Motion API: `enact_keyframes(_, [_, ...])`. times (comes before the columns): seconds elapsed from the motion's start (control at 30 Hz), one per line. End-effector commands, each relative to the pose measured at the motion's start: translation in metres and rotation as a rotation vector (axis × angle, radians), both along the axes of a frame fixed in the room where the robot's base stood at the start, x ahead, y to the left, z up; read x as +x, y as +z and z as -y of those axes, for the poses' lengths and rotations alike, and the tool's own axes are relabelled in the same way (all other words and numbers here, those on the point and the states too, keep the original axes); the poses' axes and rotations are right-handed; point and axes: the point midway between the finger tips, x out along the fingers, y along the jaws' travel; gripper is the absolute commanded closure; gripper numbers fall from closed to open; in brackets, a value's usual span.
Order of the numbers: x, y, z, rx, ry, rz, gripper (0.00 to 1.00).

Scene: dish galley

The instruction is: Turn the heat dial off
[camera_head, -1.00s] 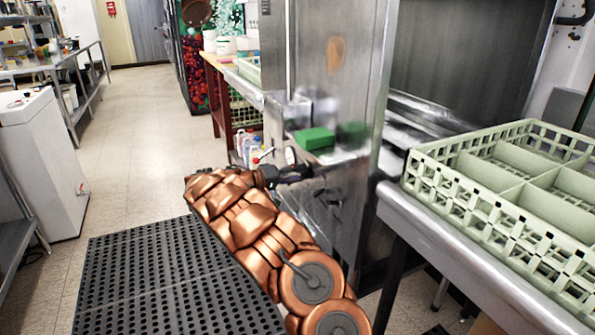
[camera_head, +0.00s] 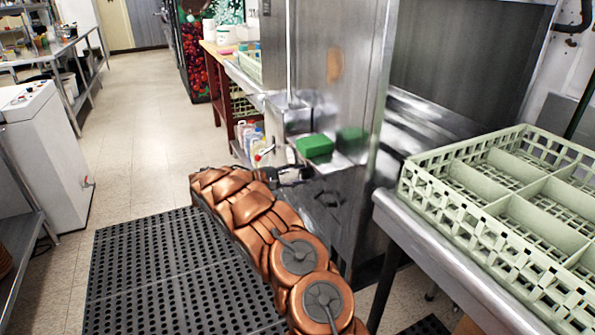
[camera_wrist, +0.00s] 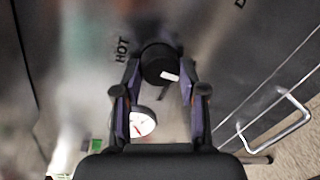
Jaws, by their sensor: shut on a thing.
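The heat dial (camera_wrist: 160,62) is a black round knob with a white mark, on a steel panel in the wrist view. The word HOT is printed to its left. My gripper (camera_wrist: 162,70) has its two fingers on either side of the knob, shut on it. In the head view my gripper (camera_head: 297,174) is at the steel machine's front, below the green block; the dial is hidden or too small to make out there.
A round white gauge (camera_wrist: 142,123) with a red needle lies between my fingers' bases. A bent metal handle (camera_wrist: 285,125) is at right. A green block (camera_head: 314,146) sits on the machine's ledge. A pale green rack (camera_head: 500,200) stands right. A black mat (camera_head: 165,270) covers the floor.

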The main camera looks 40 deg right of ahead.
Motion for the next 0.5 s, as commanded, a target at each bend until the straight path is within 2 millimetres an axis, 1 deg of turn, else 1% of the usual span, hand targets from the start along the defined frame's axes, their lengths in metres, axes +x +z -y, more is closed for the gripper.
enact_keyframes(0.2, [-0.0009,-0.0010,0.0003,0.021,-0.003,-0.057,0.94])
enact_keyframes(0.5, [-0.0009,-0.0014,0.0004,0.025,-0.003,-0.071,0.94])
